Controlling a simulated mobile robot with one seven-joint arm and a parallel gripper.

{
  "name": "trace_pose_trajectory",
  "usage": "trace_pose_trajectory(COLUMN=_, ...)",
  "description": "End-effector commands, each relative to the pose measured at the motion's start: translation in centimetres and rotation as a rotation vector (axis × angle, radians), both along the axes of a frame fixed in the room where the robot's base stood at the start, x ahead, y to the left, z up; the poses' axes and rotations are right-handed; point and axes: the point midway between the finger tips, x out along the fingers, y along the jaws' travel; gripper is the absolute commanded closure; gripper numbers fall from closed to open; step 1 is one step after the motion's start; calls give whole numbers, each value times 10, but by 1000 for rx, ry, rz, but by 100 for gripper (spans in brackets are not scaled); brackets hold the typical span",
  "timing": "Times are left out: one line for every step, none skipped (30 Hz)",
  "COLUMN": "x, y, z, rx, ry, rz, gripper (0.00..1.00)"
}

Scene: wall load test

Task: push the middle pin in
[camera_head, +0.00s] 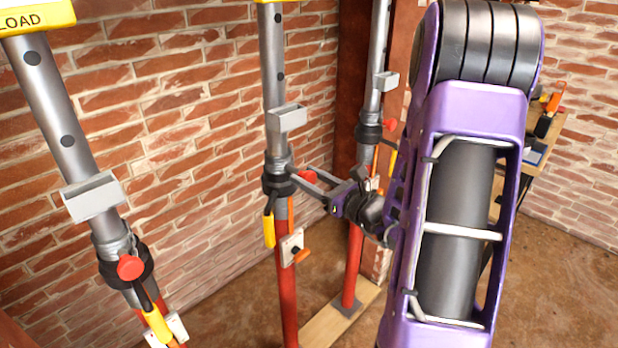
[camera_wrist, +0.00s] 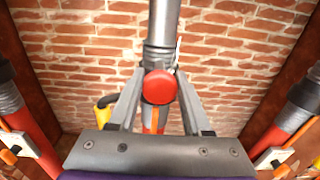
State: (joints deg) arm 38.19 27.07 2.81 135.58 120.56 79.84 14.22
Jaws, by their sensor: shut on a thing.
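The middle prop (camera_head: 273,75) is a grey steel tube over a red lower tube. It also shows in the wrist view (camera_wrist: 162,25). Its red-headed pin (camera_wrist: 159,87) faces me at the dark collar. The pin head (camera_head: 307,176) also shows beside the collar in the head view. My gripper (camera_wrist: 162,68) has its two fingers either side of the prop at collar height, with the pin head between them. The fingers look closed onto the prop, though the contact is partly hidden. The pin's shaft is hidden behind its head.
A left prop (camera_head: 62,115) with its own red pin (camera_head: 130,267) stands nearer. A right prop (camera_head: 378,60) stands behind my arm. A yellow handle (camera_head: 269,230) hangs below the middle collar. Brick walls (camera_head: 180,100) stand behind. A bench (camera_head: 540,145) is at the right.

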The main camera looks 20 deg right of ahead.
Motion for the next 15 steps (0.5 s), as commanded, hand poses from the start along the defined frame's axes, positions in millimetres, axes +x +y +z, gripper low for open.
trace_pose_trajectory(x=0, y=0, z=0, rx=0, ry=0, rz=0, gripper=100)
trace_pose_trajectory(x=0, y=0, z=0, rx=0, ry=0, rz=0, gripper=100)
trace_pose_trajectory(x=0, y=0, z=0, rx=0, ry=0, rz=0, gripper=100)
trace_pose_trajectory(x=0, y=0, z=0, rx=0, ry=0, rz=0, gripper=100)
trace_pose_trajectory(x=0, y=0, z=0, rx=0, ry=0, rz=0, gripper=100)
trace_pose_trajectory(x=0, y=0, z=0, rx=0, ry=0, rz=0, gripper=100)
trace_pose_trajectory(x=0, y=0, z=0, rx=0, ry=0, rz=0, gripper=100)
trace_pose_trajectory(x=0, y=0, z=0, rx=0, ry=0, rz=0, gripper=100)
trace_pose_trajectory(x=1, y=0, z=0, rx=0, ry=-1, rz=0, gripper=100)
trace_pose_trajectory(x=3, y=1, z=0, rx=-1, ry=-1, rz=1, gripper=100)
trace_pose_trajectory(x=5, y=2, z=-1, rx=-1, ry=-1, rz=1, gripper=100)
trace_pose_trajectory(x=9, y=4, z=-1, rx=-1, ry=-1, rz=2, gripper=100)
trace_pose_trajectory(x=13, y=6, z=-1, rx=-1, ry=0, rz=3, gripper=100)
trace_pose_trajectory(x=17, y=8, z=-1, rx=-1, ry=-1, rz=4, gripper=100)
trace_pose_trajectory(x=22, y=9, z=-1, rx=-1, ry=-2, rz=2, gripper=100)
